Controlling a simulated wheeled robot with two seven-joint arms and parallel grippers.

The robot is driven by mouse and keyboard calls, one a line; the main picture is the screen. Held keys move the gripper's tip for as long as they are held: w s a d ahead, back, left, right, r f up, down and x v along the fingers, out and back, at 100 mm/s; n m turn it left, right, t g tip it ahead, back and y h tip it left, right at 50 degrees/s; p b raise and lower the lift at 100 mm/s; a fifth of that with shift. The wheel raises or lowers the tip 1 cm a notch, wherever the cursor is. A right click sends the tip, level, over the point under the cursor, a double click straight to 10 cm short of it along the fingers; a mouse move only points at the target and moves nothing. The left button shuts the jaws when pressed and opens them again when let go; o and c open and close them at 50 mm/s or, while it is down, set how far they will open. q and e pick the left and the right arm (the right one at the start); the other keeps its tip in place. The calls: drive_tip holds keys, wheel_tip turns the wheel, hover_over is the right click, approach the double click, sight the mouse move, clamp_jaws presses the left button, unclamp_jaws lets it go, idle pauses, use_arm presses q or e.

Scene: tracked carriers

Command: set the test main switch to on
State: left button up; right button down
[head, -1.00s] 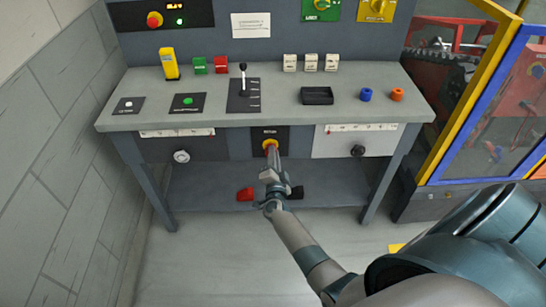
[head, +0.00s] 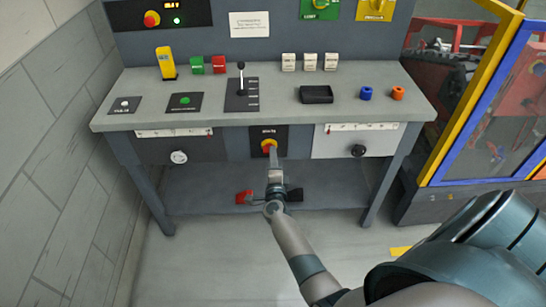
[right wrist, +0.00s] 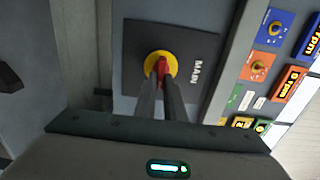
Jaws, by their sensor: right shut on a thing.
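The main switch is a yellow disc (head: 266,143) with a red handle on a dark plate at the middle of the bench's front. In the right wrist view the disc (right wrist: 149,60), red handle (right wrist: 162,69) and dark plate marked MAIN (right wrist: 197,75) show close up. My right gripper (head: 271,152) reaches the switch from the front. Its fingers (right wrist: 161,84) are shut on the red handle, one on each side. The fingers hide part of the handle and disc. In the wrist view the handle lies roughly along the MAIN lettering. My left gripper is not in view.
White knob (head: 179,157) and black knob (head: 358,151) flank the switch. A lever (head: 241,80), black tray (head: 316,94) and buttons are on the benchtop (head: 200,117). Red (head: 244,196) and black (head: 294,194) pedals lie below. A yellow-blue frame (head: 470,95) stands right.

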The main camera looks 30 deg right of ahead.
drive_tip(key=shift+f, duration=0.1)
drive_tip(key=c, duration=1.8)
unclamp_jaws()
drive_tip(key=shift+c, duration=0.2)
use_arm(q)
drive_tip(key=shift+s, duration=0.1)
use_arm(e)
drive_tip(key=shift+s, duration=0.15)
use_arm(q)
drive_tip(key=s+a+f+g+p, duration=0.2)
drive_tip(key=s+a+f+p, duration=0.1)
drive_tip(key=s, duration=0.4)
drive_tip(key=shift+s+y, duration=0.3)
use_arm(e)
drive_tip(key=v, duration=1.7)
drive_tip(key=shift+s, duration=0.15)
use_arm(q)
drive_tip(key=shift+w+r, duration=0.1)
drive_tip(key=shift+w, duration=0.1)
